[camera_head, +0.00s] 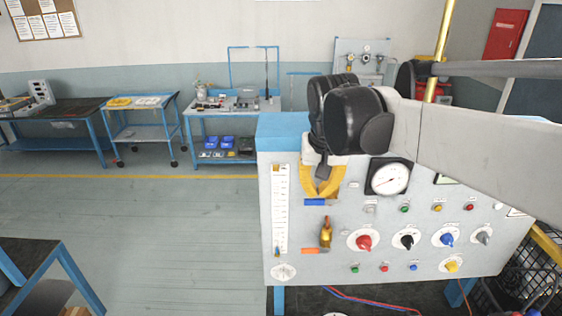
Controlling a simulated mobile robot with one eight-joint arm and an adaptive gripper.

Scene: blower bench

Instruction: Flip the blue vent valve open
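The panel (345,265) of the bench fills the right of the view. A short blue handle (314,202), which looks like the vent valve's, lies level on its upper left part.
Below is a brass valve (326,232) with an orange handle (310,251). A white scale (281,210) stands left, a gauge (389,179) right. Red (364,242), black (407,241) and blue (447,239) knobs line the lower panel. The floor (150,220) left is clear.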

